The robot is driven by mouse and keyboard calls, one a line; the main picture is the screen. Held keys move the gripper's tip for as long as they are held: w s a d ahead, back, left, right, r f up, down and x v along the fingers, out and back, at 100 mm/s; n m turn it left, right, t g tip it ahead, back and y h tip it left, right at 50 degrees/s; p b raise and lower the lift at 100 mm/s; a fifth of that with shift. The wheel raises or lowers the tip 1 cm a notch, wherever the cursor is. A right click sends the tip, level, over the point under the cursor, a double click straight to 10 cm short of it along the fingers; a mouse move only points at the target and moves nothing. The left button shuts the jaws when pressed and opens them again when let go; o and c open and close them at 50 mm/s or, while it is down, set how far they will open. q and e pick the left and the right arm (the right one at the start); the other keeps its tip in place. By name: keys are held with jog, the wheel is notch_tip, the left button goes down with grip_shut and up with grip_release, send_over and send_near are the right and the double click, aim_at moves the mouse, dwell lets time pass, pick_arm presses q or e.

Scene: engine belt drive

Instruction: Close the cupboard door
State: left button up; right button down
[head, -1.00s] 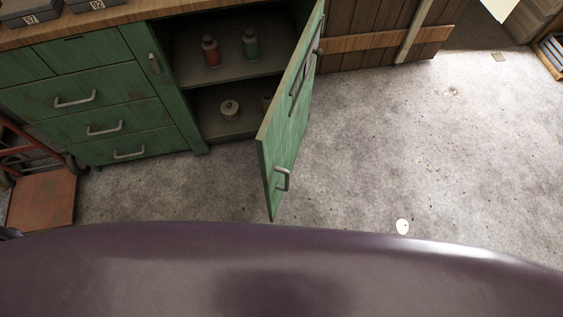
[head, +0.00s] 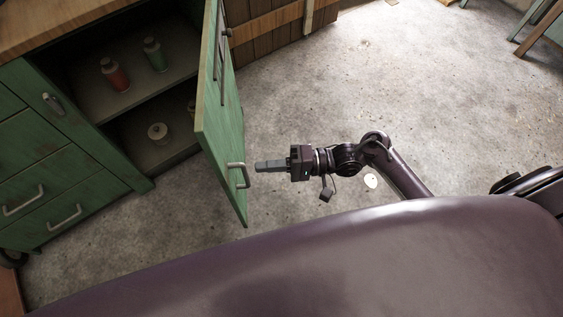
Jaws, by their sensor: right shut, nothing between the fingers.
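The green cupboard door (head: 222,140) stands wide open, swung out from the cupboard toward me. Its metal handle (head: 238,174) is on the outer face near the free edge. My right gripper (head: 258,166) is shut and empty, its fingers pointing left at the door's outer face, close to the handle. I cannot tell whether the fingertips touch the handle. The cupboard (head: 148,184) is open, with a red bottle (head: 115,76) and a green bottle (head: 155,56) on the upper shelf and a pale lidded pot (head: 158,132) on the lower one. My left gripper is not in view.
Green drawers (head: 45,185) with metal handles are left of the opening. A wooden plank panel (head: 265,25) stands behind the door. The concrete floor (head: 420,100) to the right is mostly clear, with a small white spot near my right arm.

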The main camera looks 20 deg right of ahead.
aim_at(222, 170)
jog(key=x, duration=0.7)
jog(key=shift+w+a, duration=0.1)
jog(key=shift+a, duration=0.2)
